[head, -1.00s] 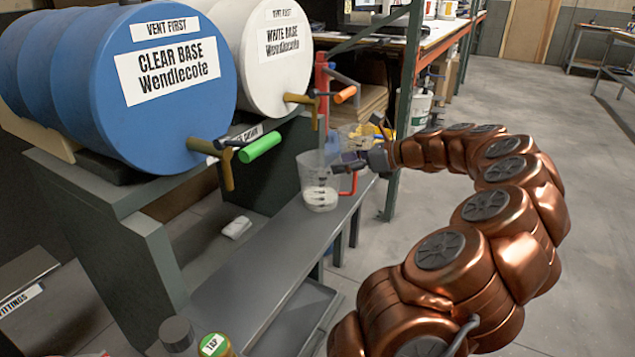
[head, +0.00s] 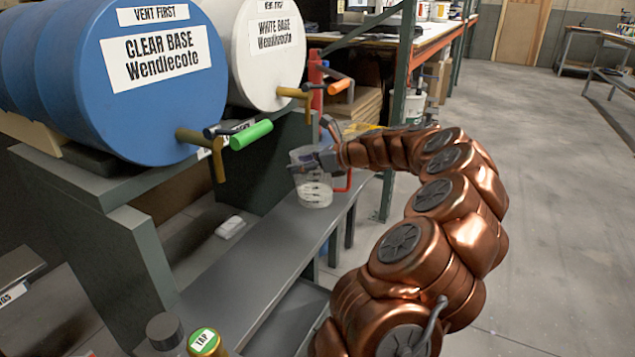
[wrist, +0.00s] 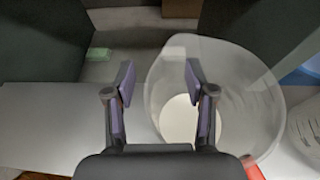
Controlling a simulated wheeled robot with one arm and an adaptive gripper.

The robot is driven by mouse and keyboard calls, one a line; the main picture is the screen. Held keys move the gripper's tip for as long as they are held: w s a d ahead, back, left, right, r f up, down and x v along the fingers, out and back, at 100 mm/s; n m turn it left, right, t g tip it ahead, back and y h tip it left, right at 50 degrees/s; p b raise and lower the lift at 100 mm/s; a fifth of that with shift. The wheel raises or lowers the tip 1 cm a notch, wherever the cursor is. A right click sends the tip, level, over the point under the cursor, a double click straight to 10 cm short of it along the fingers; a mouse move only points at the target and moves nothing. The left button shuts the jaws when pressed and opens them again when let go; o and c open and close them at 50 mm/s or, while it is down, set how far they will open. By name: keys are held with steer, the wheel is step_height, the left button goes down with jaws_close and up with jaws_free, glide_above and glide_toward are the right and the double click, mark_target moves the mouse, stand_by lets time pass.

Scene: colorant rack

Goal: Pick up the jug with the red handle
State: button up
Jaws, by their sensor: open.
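The clear jug with white contents (head: 315,193) stands on the grey bench, and its red handle (head: 348,182) is on its right side in the head view. My gripper (head: 304,165) is at the jug's upper part, partly covering it. In the wrist view the fingers of my gripper (wrist: 160,82) are spread apart and empty. The jug (wrist: 245,85) is right of centre there; its left wall shows between the fingers, and the right finger overlaps it. The handle shows only as a red piece (wrist: 252,168) at the bottom. Contact cannot be told.
A blue drum (head: 165,115) with a green-handled tap (head: 250,135) and a white drum (head: 255,85) with an orange-handled tap (head: 338,87) overhang the bench (head: 240,275). Another clear container (wrist: 306,132) is at the wrist view's right edge. The bench is clear in front.

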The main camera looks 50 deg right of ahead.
jaws_close()
stand_by(0.5)
stand_by(0.3)
